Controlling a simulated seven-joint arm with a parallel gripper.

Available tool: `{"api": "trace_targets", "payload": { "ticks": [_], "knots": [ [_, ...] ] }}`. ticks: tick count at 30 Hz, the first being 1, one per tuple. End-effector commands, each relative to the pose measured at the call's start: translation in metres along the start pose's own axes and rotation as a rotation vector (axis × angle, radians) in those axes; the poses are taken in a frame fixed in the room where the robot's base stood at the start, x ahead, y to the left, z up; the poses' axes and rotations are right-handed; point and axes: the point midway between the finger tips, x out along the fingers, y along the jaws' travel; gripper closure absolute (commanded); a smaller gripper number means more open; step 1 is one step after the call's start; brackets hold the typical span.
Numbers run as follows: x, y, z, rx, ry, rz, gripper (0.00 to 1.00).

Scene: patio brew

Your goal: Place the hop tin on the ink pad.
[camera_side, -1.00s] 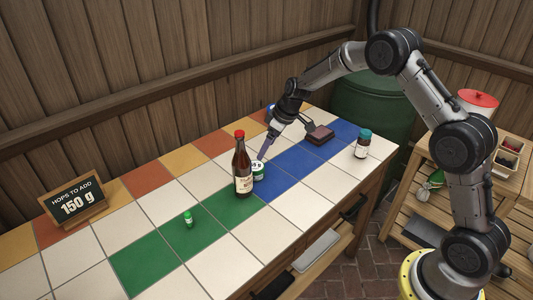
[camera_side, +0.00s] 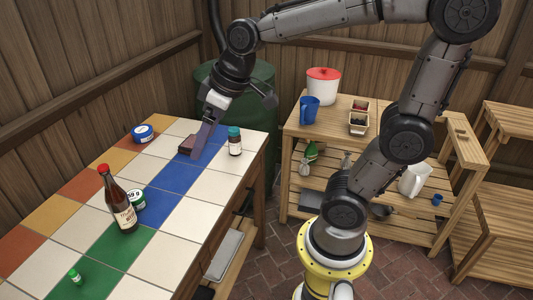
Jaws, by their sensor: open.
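Two round tins stand on the tiled table, and I cannot tell for certain which is the hop tin. The green tin (camera_side: 138,204) has a white lid with a weight in grams and stands close beside the brown bottle, partly hidden by it. The blue tin (camera_side: 143,132) has a white label on top and stands at the back edge. My gripper (camera_side: 232,128) is spread open and empty. One finger is close to the block's right side; contact is unclear.
The tall brown bottle (camera_side: 119,203) stands left of the green tin. A teal-capped jar (camera_side: 235,141) stands near the table's right edge. Another shelf bench (camera_side: 349,135) stands to the right. White tiles (camera_side: 172,215) are free.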

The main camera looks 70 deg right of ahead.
Motion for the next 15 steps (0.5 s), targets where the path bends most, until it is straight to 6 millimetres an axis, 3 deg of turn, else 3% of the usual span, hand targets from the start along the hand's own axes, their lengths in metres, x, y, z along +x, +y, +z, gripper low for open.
{"api": "trace_targets", "payload": {
  "ticks": [3,6,10,12,15],
  "knots": [
    [-0.025,-0.009,0.050,0.045,0.024,0.025,0.10],
    [-0.033,-0.013,0.084,0.082,0.034,0.043,0.10],
    [-0.037,-0.014,0.112,0.116,0.044,0.058,0.10],
    [-0.037,-0.014,0.120,0.124,0.046,0.063,0.01],
    [-0.037,-0.015,0.124,0.131,0.046,0.065,0.00]
  ]
}}
